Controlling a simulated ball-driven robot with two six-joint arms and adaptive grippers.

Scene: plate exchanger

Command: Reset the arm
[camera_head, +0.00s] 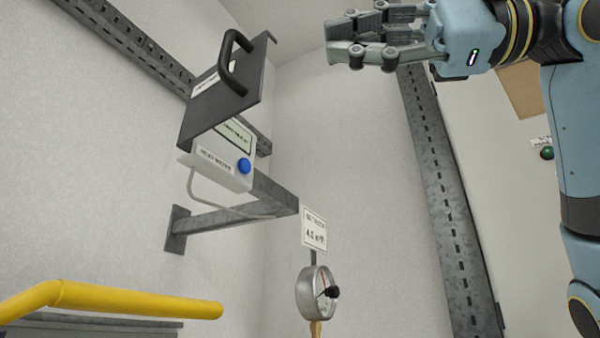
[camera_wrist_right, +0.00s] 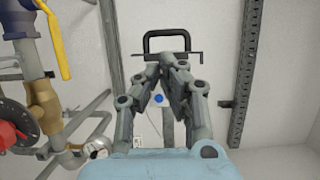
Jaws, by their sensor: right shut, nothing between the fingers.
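My right gripper (camera_head: 348,40) is at the top right of the head view, its fingers pointing left, with my blue arm behind it. It is shut and empty. In the right wrist view the fingertips (camera_wrist_right: 168,60) come together at the middle of the picture. The gripper is apart from the dark cover plate with a black handle (camera_head: 228,88), which is raised over the white heat meter (camera_head: 220,165) on the wall. My left gripper is in neither view.
A round gauge (camera_head: 318,293) stands below a white sign (camera_head: 314,228) at the bracket's end. A yellow pipe (camera_head: 120,301) crosses the lower left. A slotted metal rail (camera_head: 445,190) runs down the wall. In the wrist view, pipes and a red handwheel (camera_wrist_right: 10,135) are at the left.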

